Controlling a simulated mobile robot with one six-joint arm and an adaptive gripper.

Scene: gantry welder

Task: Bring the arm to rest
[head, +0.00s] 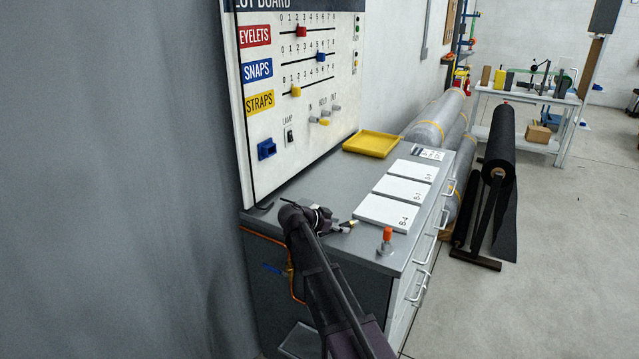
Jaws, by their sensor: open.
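My arm reaches up from the bottom of the head view over the near end of a grey cabinet top (302,192). My gripper (350,224) is at the arm's far end, low over the cabinet top, pointing right. It is small in the picture and partly hidden by my wrist. It is open, and I see nothing held in it. I cannot tell whether it touches the surface.
An orange-capped item (387,237) stands right of my gripper near the cabinet's edge. White panels (388,212) and a yellow tray (372,144) lie farther back. A control board (300,95) rises behind, a grey curtain (110,180) hangs left. Floor (560,270) at right is clear.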

